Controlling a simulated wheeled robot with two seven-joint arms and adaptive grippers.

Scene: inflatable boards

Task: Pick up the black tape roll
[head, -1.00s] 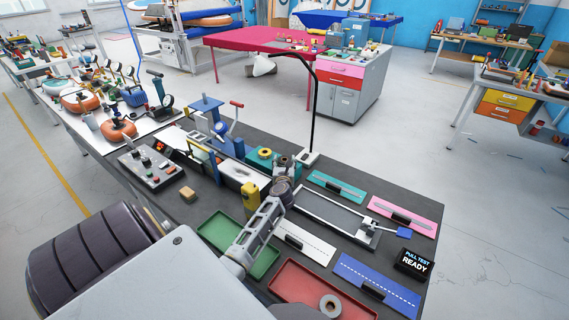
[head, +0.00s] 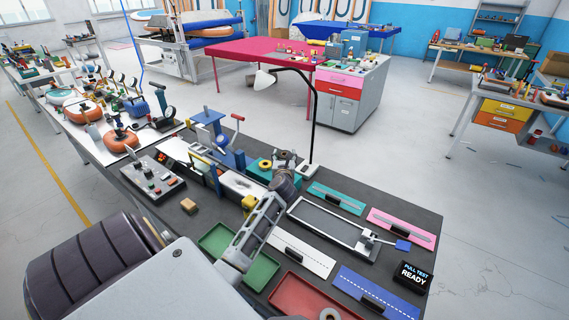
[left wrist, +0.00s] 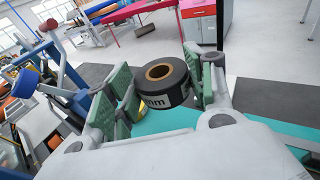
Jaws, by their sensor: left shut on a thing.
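The black tape roll (left wrist: 174,84) is between the green-padded fingers of my left gripper (left wrist: 162,82) in the left wrist view. Its brown core ring faces up, and a white label band with dark letters shows on its near side. The left gripper is shut on it, one pad at each side. In the head view my left gripper (head: 285,163) is over the bench beside a teal holder (head: 257,172); the roll is too small and covered there to make out clearly. My right gripper is not in view.
A yellow roll (head: 265,163) sits on the teal holder. A blue press (head: 213,130) stands left of it. A grey frame fixture (head: 330,228), a green tray (head: 262,271) and a red tray (head: 290,293) lie nearer. A black lamp post (head: 314,120) rises just behind the gripper.

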